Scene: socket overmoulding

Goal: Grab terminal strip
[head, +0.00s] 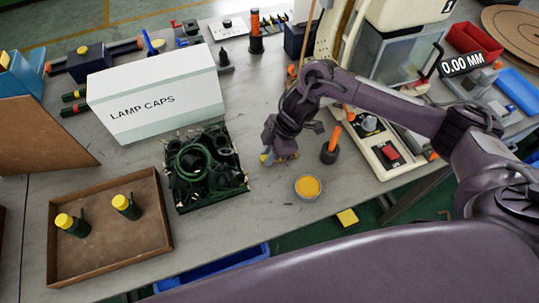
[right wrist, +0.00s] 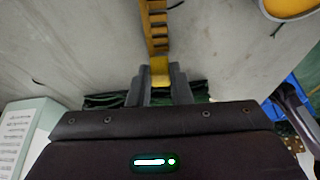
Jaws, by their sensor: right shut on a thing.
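The terminal strip (right wrist: 157,30) is a long yellow-orange piece with notches along one edge. In the right wrist view it runs from the top edge down to my fingers. My right gripper (right wrist: 160,78) is shut on its near end, with a dark finger on each side. In the head view my right gripper (head: 276,157) is low over the middle of the grey table, right of the dark green crate. Only a small yellow bit shows beside it there, and the arm hides most of the strip. My left gripper is not in view.
The dark green crate (head: 242,188) holds coiled cables. A cup of orange material (head: 308,187) and an orange-handled tool (head: 331,147) stand to the right. The table's front edge is close.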

